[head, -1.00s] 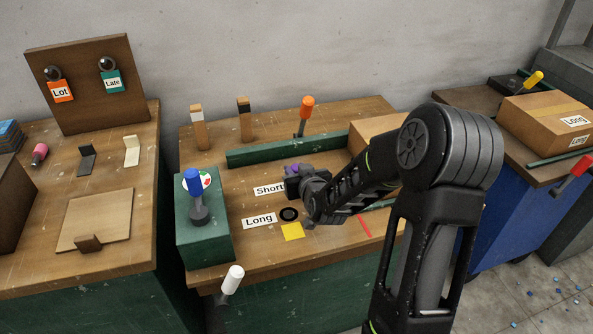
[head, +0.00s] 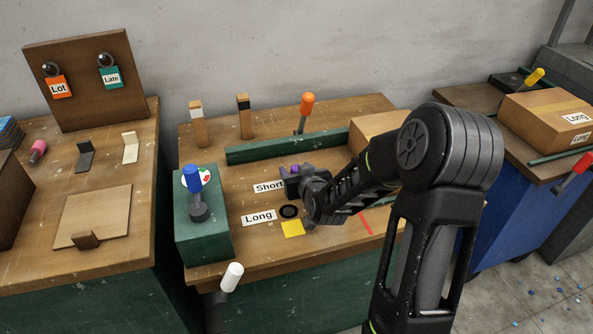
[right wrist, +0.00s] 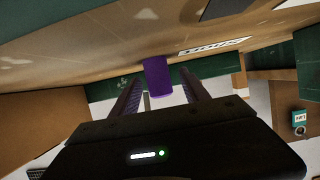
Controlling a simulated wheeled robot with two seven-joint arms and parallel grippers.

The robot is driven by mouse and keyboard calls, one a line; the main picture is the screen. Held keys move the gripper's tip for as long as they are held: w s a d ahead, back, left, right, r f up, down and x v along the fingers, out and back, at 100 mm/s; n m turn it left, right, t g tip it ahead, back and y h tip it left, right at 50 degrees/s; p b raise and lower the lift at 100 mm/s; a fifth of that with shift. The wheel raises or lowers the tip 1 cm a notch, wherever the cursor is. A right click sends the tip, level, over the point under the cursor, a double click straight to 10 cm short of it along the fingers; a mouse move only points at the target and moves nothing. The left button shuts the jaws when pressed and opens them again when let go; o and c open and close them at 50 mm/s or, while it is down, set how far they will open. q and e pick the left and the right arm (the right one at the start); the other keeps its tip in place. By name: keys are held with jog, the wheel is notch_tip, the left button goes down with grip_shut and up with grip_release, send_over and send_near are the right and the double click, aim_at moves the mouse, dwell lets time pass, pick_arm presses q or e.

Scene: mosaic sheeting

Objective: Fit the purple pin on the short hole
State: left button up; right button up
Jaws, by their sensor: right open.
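The purple pin (head: 294,168) shows only in part in the head view, just behind my right gripper (head: 288,177). In the right wrist view the purple pin (right wrist: 157,76) stands between the two dark fingers of my right gripper (right wrist: 160,92), which are apart, with gaps visible on both sides. The "Short" label (head: 268,187) lies just left of the gripper. The short hole cannot be made out; the gripper covers the area beside its label. The "Long" label (head: 259,217) has a dark round hole (head: 289,211) to its right. My left gripper is not in view.
A green rail (head: 285,148) runs behind the gripper. A green block (head: 204,240) with a blue-handled lever (head: 193,181) stands at left. A cardboard box (head: 376,132) is at the back right. A yellow square (head: 292,228) lies in front of the round hole.

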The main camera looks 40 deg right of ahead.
jog(key=v, duration=0.8)
jog(key=shift+w, duration=0.1)
dwell(0.5)
